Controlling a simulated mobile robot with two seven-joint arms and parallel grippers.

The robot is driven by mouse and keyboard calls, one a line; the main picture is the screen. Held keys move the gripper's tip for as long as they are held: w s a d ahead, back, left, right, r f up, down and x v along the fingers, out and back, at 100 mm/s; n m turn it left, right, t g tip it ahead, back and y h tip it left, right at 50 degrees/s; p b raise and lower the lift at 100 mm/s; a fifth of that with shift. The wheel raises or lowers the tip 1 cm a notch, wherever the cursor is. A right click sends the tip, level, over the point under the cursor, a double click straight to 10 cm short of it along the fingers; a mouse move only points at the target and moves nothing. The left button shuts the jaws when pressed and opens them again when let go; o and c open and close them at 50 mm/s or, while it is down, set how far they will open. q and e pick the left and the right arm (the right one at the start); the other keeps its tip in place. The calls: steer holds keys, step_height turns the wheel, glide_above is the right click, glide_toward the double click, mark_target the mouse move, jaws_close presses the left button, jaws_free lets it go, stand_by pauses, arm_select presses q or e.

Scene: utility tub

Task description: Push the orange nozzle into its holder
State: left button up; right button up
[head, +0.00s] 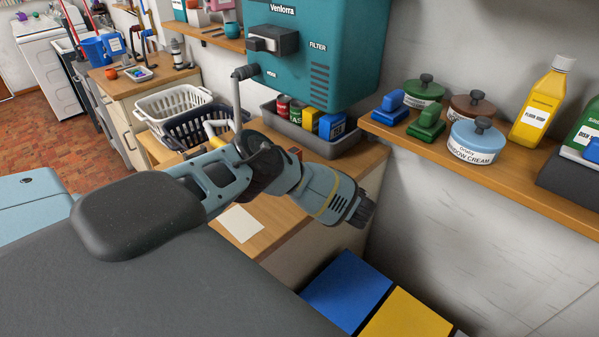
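I cannot make out the orange nozzle or its holder for certain. A small orange-red piece (296,151) shows just behind my arm, mostly hidden by it, and I cannot tell what it is. My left arm crosses the middle of the view from the left. Its dark ribbed end, my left gripper (361,209), hangs over the right edge of the wooden counter (258,231). I see nothing held there, and its fingers cannot be made out clearly. My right gripper is not in view.
A teal wall machine (312,50) with a grey pipe (237,98) stands above a grey bin (345,141) of cans and boxes. Laundry baskets (172,103) sit to the left. A shelf (480,162) at right holds pots and bottles. Blue and yellow panels (348,291) lie below.

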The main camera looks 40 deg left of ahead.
arm_select(q)
steer(key=shift+f, duration=0.1)
stand_by(0.7)
steer(key=o, duration=1)
steer(key=d, duration=0.6)
steer(key=shift+s+d, duration=0.25)
steer(key=shift+d, duration=0.05)
steer(key=shift+s+d, duration=0.1)
steer(key=shift+d, duration=0.5)
